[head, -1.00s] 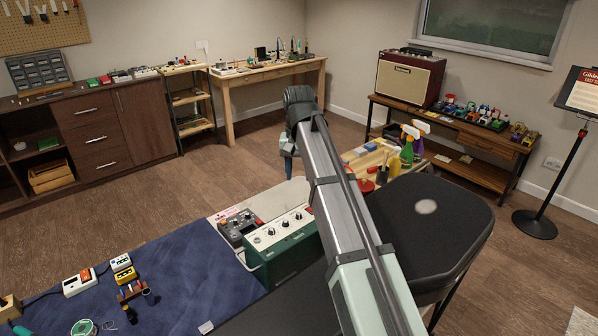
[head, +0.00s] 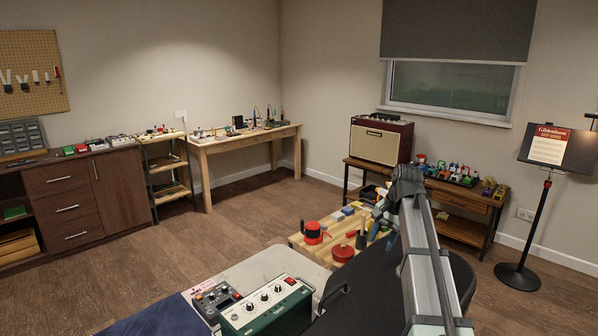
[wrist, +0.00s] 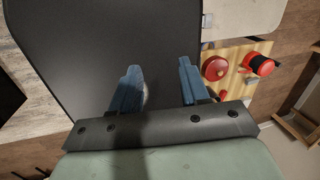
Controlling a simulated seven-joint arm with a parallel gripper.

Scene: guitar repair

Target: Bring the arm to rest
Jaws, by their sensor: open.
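My gripper (wrist: 158,84) shows in the wrist view with its two blue fingers apart and nothing between them. It hangs over a dark flat surface (wrist: 75,50). In the head view my arm rises from the lower right, and its far end is near the wooden board with the red items.
A wooden board (head: 310,248) holds a red-and-black pot (head: 314,233) and a round red item (head: 343,253). A green amplifier box (head: 266,309) stands in front. A music stand (head: 549,165) is at right. The floor at left is clear.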

